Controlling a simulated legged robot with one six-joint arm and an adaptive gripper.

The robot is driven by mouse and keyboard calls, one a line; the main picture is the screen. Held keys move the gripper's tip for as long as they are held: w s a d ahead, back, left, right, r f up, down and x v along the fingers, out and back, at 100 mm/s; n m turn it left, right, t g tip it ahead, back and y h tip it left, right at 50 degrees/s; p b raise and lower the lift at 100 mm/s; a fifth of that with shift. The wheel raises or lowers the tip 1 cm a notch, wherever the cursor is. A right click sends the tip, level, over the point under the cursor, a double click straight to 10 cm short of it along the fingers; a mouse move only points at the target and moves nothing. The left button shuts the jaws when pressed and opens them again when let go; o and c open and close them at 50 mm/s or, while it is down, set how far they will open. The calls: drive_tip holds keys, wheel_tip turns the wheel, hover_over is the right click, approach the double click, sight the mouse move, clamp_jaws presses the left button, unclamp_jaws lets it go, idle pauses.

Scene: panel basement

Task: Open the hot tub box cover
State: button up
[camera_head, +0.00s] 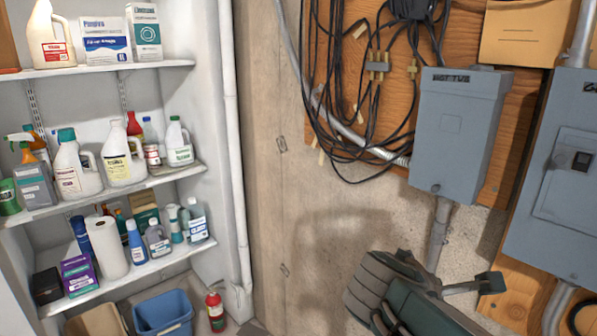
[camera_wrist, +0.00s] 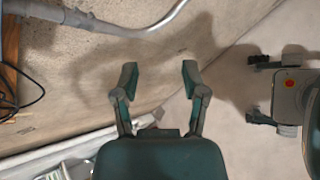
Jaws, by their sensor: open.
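The grey hot tub box (camera_head: 452,135), labelled "HOT TUB" near its top, is mounted on the wooden board at the upper right of the head view. Its front cover looks closed and lies flat. A conduit runs down from its underside. My gripper (camera_wrist: 159,78) is open and empty in the wrist view, its two fingers well apart with wall and floor behind them. In the head view my dark green arm is at the bottom, below the box and apart from it. The box is not clearly seen in the wrist view.
A second grey panel (camera_head: 560,185) with a dark switch stands right of the box. Black cables (camera_head: 350,120) hang looped on the wooden board to the left. White shelves (camera_head: 105,70) with several bottles fill the left side. The bare wall below the cables is clear.

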drive_tip(key=s+a+f+m+y, duration=0.7)
drive_tip(key=s+a+m+y, duration=0.2)
drive_tip(key=m, duration=0.7)
drive_tip(key=n+t+h, duration=0.5)
drive_tip(key=n+h, duration=0.9)
drive_tip(key=n, duration=1)
approach(434, 189)
drive_tip(key=x, duration=0.9)
drive_tip(key=shift+w+d, duration=0.25)
drive_tip(key=shift+d, duration=0.05)
drive_tip(key=shift+c, duration=0.4)
